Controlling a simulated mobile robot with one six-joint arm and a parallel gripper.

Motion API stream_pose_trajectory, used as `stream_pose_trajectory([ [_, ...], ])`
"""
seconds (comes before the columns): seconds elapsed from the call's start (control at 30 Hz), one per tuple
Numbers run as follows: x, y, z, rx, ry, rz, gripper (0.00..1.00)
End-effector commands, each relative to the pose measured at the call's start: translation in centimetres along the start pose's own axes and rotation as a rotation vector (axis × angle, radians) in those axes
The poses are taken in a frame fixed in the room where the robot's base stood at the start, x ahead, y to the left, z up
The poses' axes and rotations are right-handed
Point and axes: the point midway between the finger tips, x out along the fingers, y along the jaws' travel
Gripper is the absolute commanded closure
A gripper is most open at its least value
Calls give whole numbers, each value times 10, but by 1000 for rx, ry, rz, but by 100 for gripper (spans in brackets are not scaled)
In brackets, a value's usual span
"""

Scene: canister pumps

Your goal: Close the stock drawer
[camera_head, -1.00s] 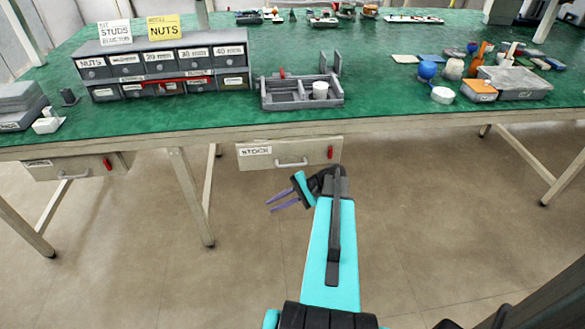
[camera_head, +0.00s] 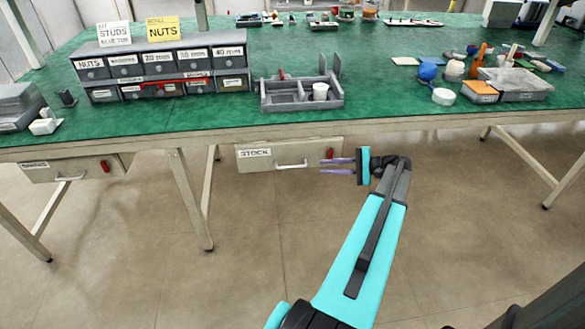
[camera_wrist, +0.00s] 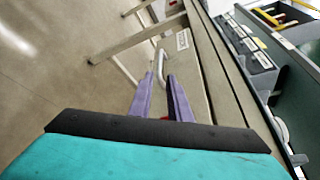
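The stock drawer (camera_head: 270,157) hangs under the front edge of the green bench, with a beige front, a "STOCK" label, a silver bar handle (camera_head: 291,165) and a red tab at its right end. From these views I cannot tell how far it stands out. My gripper (camera_head: 322,166) is at the drawer's right end, its purple fingers pointing left, in front of or beside the red tab. In the wrist view the fingers (camera_wrist: 160,92) are apart with nothing between them, and the handle (camera_wrist: 158,64) shows just beyond their tips. Contact with the drawer cannot be made out.
A second drawer (camera_head: 74,168) hangs further left. Bench legs (camera_head: 190,198) stand between the drawers. On the green bench top (camera_head: 400,105) are a labelled drawer cabinet (camera_head: 163,72), a grey divided tray (camera_head: 300,93) and assorted parts at right. The floor in front is clear.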

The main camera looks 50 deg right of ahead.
Motion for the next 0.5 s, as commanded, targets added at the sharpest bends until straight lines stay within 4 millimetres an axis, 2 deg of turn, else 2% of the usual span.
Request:
stream_pose_trajectory([
  [0.27,7,1,0,0,-1,1,83],
  [0.5,31,1,1,0,-3,2,83],
])
